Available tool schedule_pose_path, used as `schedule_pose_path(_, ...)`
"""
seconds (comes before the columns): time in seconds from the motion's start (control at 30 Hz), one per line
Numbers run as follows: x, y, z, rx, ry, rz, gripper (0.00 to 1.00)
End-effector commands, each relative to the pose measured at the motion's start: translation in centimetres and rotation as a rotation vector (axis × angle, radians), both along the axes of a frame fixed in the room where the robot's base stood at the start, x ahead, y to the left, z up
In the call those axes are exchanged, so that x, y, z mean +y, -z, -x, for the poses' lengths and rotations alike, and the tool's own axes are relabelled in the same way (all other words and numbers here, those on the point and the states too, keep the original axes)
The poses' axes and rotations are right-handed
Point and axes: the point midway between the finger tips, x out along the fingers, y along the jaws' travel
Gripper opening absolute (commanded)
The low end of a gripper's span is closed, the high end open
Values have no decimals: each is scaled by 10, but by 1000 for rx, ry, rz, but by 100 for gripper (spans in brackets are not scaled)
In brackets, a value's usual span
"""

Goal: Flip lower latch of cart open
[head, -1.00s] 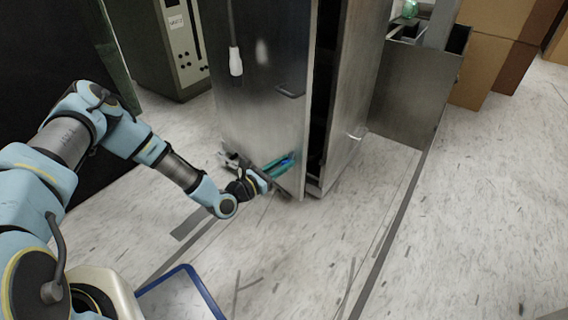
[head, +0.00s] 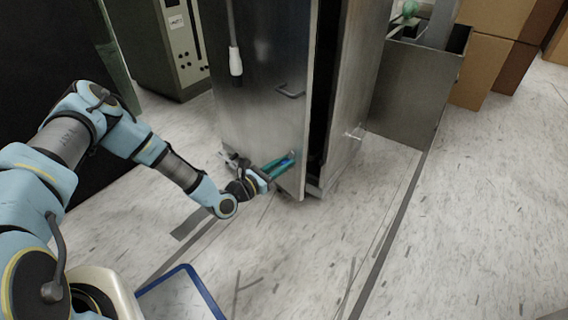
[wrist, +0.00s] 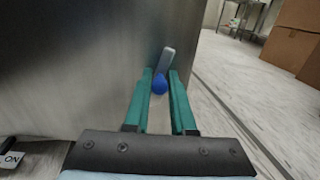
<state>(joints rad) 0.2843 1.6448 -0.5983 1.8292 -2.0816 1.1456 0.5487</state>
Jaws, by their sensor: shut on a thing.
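The cart (head: 265,100) is a tall, brushed-metal cabinet in the middle of the head view. Its lower latch (wrist: 160,84) is a small grey lever with a blue end, low on the metal face near the edge. A bit of blue also shows there in the head view (head: 288,161). My gripper (head: 283,163) is low at the cart's front, its teal fingers reaching to the latch. In the wrist view my gripper (wrist: 161,80) has one finger on each side of the blue end and is shut on it. The grey part sticks out beyond the fingertips.
A dark gap (head: 320,100) runs up between the front panel and the side of the cart. A handle (head: 290,92) sits higher on the panel. A metal bin (head: 405,100) and cardboard boxes (head: 505,55) stand behind right. The floor at front right is clear.

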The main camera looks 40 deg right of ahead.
Motion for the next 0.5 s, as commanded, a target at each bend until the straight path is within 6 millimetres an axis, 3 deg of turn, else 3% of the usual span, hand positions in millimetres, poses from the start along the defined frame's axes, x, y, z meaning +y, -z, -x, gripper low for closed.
schedule_pose_path(0.23, 0, -2, 2, 29, 3, -1, 0)
schedule_pose_path(0.5, 1, -5, -5, 217, 2, 8, 0)
